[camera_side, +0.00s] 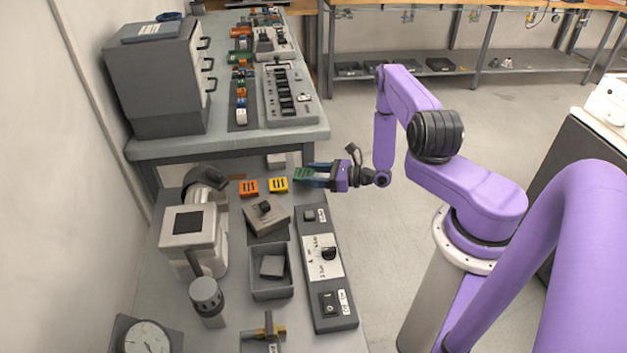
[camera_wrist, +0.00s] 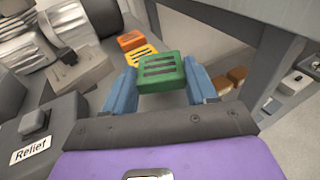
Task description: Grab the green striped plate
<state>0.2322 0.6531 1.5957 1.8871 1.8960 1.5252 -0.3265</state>
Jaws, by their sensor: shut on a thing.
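The green striped plate (camera_wrist: 161,72) is a small green block with dark stripes on its top. It sits between the two blue fingers of my gripper (camera_wrist: 162,90) in the wrist view, and the fingers are shut on it. In the side view the green plate (camera_side: 303,174) shows at the tip of my gripper (camera_side: 315,175), near the bench's right edge. I cannot tell whether it touches the bench. A yellow striped plate (camera_side: 278,184) and an orange striped plate (camera_side: 249,187) lie to its left on the bench.
A grey box with a black knob (camera_side: 265,217) and a long switch panel (camera_side: 328,268) stand in front. A grey open bin (camera_side: 271,284) holds a block. A white and grey machine (camera_side: 193,232) stands at left. A higher grey bench (camera_side: 170,146) is behind.

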